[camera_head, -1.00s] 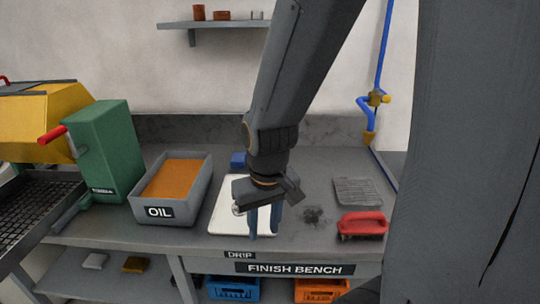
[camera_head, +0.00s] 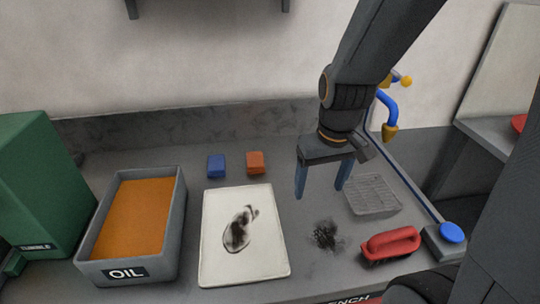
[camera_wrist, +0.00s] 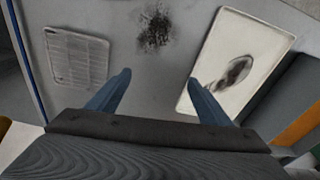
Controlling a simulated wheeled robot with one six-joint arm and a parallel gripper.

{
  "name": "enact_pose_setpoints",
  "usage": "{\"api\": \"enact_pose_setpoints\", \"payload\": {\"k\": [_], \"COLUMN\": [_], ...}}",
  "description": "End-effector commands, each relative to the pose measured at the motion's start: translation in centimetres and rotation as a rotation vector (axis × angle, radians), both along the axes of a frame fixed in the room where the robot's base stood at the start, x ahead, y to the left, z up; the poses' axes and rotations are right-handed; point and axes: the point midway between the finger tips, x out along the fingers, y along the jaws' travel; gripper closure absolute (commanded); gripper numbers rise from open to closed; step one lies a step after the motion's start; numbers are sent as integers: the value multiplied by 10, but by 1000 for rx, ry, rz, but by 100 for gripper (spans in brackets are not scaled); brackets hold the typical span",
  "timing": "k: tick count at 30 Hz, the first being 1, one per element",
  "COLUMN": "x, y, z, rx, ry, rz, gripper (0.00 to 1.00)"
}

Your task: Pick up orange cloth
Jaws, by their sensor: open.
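The orange cloth (camera_head: 255,163) is a small, folded-looking orange block on the bench, behind the white tray (camera_head: 212,272) and just right of a similar blue one (camera_head: 216,166). My gripper (camera_head: 320,190) is open and empty, with two blue fingers pointing down over the bench. It is to the right of the orange cloth and nearer to me, between the white tray and a grey wire rack. In the wrist view my gripper (camera_wrist: 158,78) has nothing between its fingers, and I cannot make out the orange cloth there.
A grey OIL bin (camera_head: 92,262) with orange contents stands left of the tray. A grey rack (camera_head: 373,195), a dark smudge (camera_head: 325,235), a red-handled brush (camera_head: 391,243) and a blue button (camera_head: 452,232) are at the right. Bare bench lies around the cloth.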

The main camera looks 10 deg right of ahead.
Motion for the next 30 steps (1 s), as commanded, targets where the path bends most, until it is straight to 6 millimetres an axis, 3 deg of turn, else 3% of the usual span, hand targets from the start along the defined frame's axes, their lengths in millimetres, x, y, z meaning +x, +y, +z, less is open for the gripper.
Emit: {"api": "enact_pose_setpoints", "payload": {"k": [1,4,12,18,24,30], "x": [18,58,170,234,264,269], "y": [4,14,51,79,95,103], "z": [-3,-6,-23,-35,-40,-52], "rx": [5,25,121,186,214,221], "ry": [7,15,-26,-122,-197,-211], "rz": [65,244,805,1165,1358,1399], "gripper": [18,4,4,4,4,4]}}
